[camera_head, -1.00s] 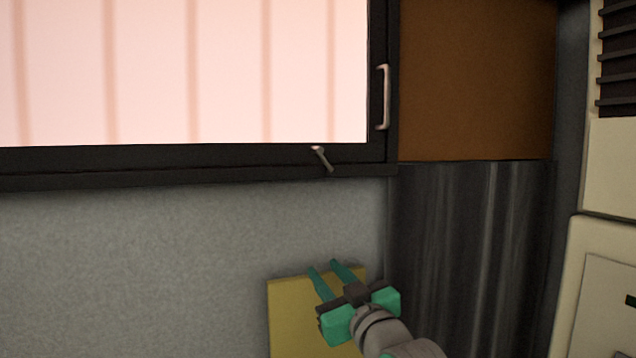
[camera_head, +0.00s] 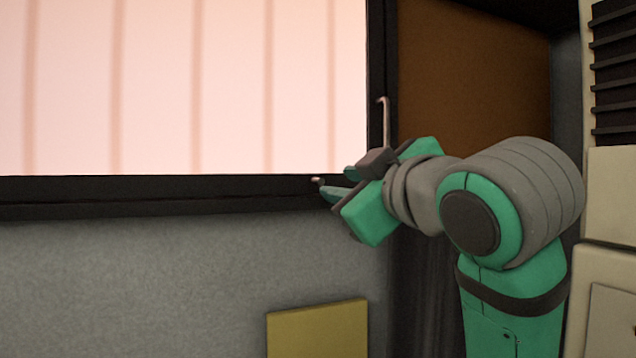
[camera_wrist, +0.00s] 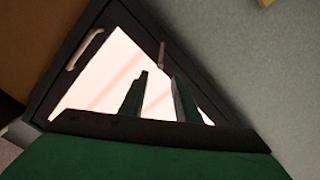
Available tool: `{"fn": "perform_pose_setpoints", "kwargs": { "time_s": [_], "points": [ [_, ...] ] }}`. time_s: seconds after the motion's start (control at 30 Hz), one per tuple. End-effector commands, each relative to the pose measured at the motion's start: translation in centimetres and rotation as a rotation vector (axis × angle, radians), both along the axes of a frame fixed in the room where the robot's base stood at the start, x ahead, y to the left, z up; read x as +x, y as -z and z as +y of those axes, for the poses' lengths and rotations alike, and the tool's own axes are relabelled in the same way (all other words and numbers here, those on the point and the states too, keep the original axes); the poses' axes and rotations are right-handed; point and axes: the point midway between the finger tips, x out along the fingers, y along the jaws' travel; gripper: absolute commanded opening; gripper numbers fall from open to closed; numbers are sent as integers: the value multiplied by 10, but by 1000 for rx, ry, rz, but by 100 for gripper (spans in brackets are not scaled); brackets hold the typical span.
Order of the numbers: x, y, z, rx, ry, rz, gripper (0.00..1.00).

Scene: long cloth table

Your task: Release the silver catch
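The silver catch (camera_head: 317,181) is a small lever on the bottom rail of the dark window frame, near its lower right corner. In the head view only its upper end shows clearly; the rest is hidden behind a finger of my gripper (camera_head: 338,182). In the wrist view the catch (camera_wrist: 162,52) lies ahead of my gripper (camera_wrist: 160,80), roughly in line with the gap between the fingers. The two green fingers stand apart with nothing between them. I cannot tell whether a finger touches the catch.
A pale vertical handle (camera_head: 384,125) is on the window's right stile, just above my gripper. The window frame (camera_head: 150,192) holds a bright pane. A yellow panel (camera_head: 318,330) is below on the grey wall (camera_head: 150,280). A brown panel (camera_head: 470,90) is at right.

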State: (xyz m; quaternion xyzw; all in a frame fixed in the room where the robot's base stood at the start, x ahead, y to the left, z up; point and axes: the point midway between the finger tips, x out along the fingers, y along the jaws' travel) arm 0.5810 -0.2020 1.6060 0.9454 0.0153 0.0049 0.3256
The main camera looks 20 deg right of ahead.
Motion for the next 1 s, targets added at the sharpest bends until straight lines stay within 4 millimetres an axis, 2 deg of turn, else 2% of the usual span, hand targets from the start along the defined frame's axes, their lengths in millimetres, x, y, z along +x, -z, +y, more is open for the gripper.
{"fn": "perform_pose_setpoints", "kwargs": {
  "time_s": [0.3, 0.5, 0.7, 1.0],
  "points": [
    [55, 1, 2, 2, -2, 2, 30],
    [83, 1, 3, 3, -2, 1, 30],
    [97, 1, 3, 2, 0, 0, 30],
    [98, 1, 3, 1, -1, -1, 30]
  ]
}}
